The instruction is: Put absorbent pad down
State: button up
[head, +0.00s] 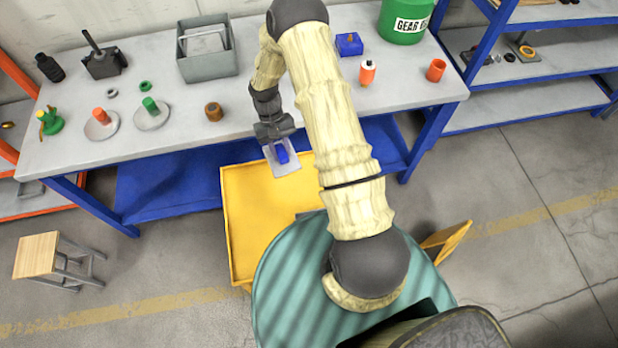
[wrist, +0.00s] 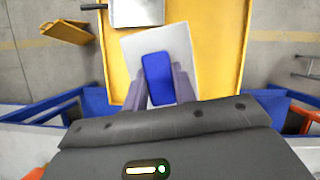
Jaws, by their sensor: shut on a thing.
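The absorbent pad appears to be the flat pale grey square (head: 284,168) with a blue block on its middle; it also shows in the wrist view (wrist: 192,50). My gripper (head: 279,148) is shut on the blue block (wrist: 158,75), with one finger on each side. The gripper points down and holds the pad in the air in front of the workbench's front edge, over the yellow tray's far part. The pad looks slightly turned in the wrist view. Its underside is hidden.
The yellow tray (head: 240,215) has bare room at left; a grey object (wrist: 137,12) lies on it. The grey workbench (head: 180,165) carries a grey bin (head: 208,65), a brown cylinder (head: 213,112), green and orange parts on discs, and an orange-white bottle (head: 367,72).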

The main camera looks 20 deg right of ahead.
jog(key=shift+d+f+m+b, duration=0.15)
jog(key=shift+f+m+b, duration=0.15)
jog(key=shift+f+b, duration=0.15)
jog(key=d+f+m+t+y+b, duration=0.4)
jog(key=d+f+m+b, duration=0.6)
jog(key=m+b, duration=0.9)
jog(key=shift+s+f+m+t+b, duration=0.2)
jog(key=shift+f+m+t+b, duration=0.2)
jog(key=shift+f+t+b, duration=0.25)
jog(key=shift+d+f, duration=0.1)
jog(key=shift+f, duration=2.9)
jog(key=shift+f+p, duration=0.3)
jog(key=shift+f, duration=1.8)
